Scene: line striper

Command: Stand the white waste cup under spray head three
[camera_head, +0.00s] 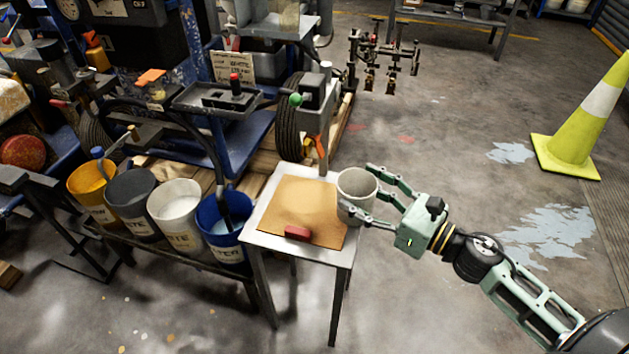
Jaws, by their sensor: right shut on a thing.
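The white waste cup (354,196) is upright at the right edge of the small metal table (262,236). My right gripper (370,194) has its fingers around the cup from the right and is shut on it. I cannot tell whether the cup's base touches the table top. The spray heads (380,78) hang in a row from a dark bar at the upper middle, well beyond the cup. Their numbers cannot be read. My left gripper is not in view.
A brown board (300,210) and a red block (298,232) lie on the small table. Yellow, grey, white and blue buckets (174,208) stand on a bench to the left. A yellow-green cone (580,130) stands at the right. Open floor lies between cone and spray heads.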

